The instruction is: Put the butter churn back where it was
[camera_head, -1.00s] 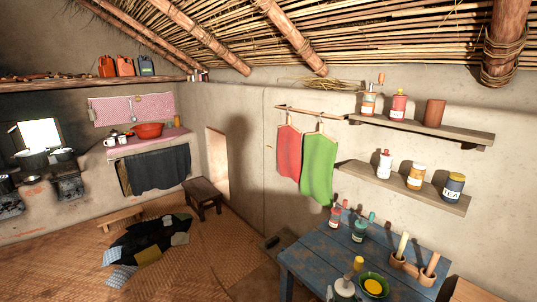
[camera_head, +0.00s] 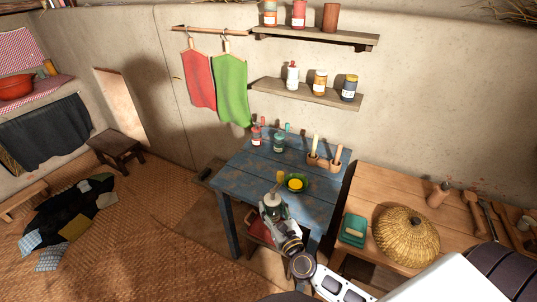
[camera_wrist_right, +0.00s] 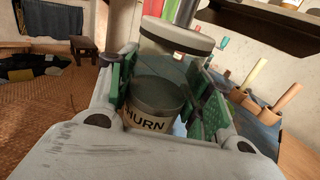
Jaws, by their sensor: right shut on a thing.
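In the right wrist view, the fingers (camera_wrist_right: 165,85) stand on both sides of the churn, whose label (camera_wrist_right: 148,121) partly reads "HURN". My left gripper is not in view.
The wooden table (camera_head: 380,185) bears a woven basket (camera_head: 406,237) and a green box (camera_head: 354,230).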

